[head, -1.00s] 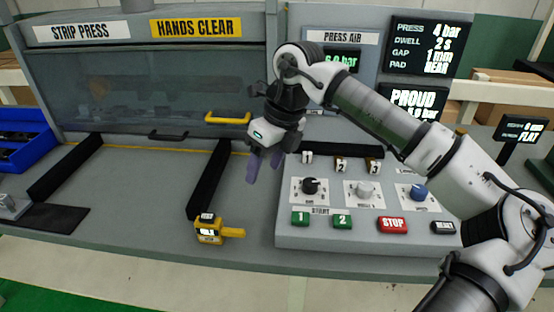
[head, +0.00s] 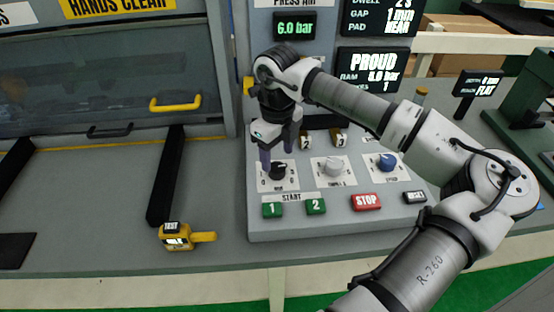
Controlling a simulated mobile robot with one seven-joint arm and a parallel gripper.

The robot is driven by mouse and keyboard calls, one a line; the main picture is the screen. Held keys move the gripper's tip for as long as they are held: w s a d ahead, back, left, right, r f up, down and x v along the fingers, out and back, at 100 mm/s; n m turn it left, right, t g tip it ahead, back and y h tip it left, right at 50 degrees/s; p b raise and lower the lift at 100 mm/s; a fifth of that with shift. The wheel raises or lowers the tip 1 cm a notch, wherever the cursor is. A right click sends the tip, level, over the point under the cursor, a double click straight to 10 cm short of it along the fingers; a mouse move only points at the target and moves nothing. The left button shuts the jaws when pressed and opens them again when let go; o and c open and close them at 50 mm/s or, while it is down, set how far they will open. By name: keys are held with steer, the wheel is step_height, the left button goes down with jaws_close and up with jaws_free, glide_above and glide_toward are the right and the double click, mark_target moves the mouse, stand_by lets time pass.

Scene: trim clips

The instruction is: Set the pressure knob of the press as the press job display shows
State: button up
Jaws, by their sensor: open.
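The sloped control panel (head: 350,216) of the press carries a black knob (head: 278,171), a grey knob (head: 333,167) and a blue knob (head: 387,163), each on a white plate. The plate lettering is too small to read surely. My gripper (head: 277,155) is open, pointing down just above the black knob. Its fingers partly cover that plate; I cannot tell if they touch the knob. The press job display (head: 385,17) is cut off at the top and shows dwell 2 s, gap 1 mm, pad rear. The press air display (head: 294,27) reads 6.0 bar.
Green start buttons 1 (head: 272,209) and 2 (head: 316,206), a red stop button (head: 366,202) and a black button (head: 415,197) line the panel's front. A yellow gauge (head: 178,238) lies left. A second display (head: 373,73) shows PROUD.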

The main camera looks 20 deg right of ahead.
mark_target(277, 167)
steer(key=shift+f+p, duration=0.45)
steer(key=shift+f, duration=1.8)
steer(key=c, duration=1)
